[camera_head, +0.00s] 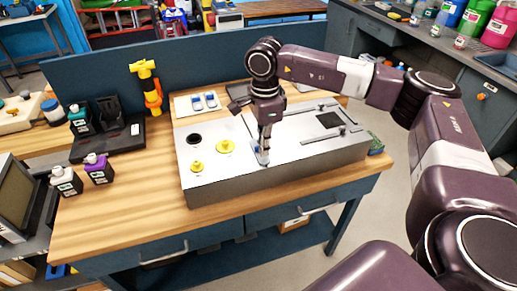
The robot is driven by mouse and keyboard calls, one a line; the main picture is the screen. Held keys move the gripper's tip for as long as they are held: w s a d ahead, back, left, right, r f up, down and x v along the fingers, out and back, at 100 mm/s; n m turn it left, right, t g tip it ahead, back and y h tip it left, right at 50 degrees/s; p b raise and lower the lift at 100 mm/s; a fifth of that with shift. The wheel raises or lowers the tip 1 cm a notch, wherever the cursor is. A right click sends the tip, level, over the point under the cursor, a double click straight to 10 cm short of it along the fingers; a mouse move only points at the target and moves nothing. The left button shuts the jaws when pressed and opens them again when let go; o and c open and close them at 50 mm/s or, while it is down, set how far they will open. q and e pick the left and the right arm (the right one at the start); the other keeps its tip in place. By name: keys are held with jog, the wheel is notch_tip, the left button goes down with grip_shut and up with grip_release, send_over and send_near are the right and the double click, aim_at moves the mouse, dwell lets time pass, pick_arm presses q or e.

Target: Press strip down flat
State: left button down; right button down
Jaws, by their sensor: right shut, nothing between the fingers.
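My right gripper (264,158) is shut and points straight down at the top of the pale grey box (225,192) on the wooden table. Its fingertips are at or just above the box top, near the front edge; I cannot tell whether they touch. A small blue patch shows at the fingertips, too small to make out. A thin light strip (325,138) lies along the box top to the right of the gripper. I cannot tell whether it is fully flat. My left gripper is not in view.
Two yellow round parts, one of them a yellow disc (225,146), and a dark round hole (194,139) are left of the gripper. A dark square opening (330,120) is at the right. Bottles and a yellow-orange tool (147,85) stand further left. The front left tabletop is clear.

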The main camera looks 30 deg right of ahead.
aim_at(263, 159)
jog(key=shift+f+b, duration=0.8)
jog(key=shift+f, duration=0.25)
dwell(0.5)
jog(key=shift+r+p, duration=1.65)
jog(key=shift+r, duration=0.95)
jog(key=shift+a, duration=0.1)
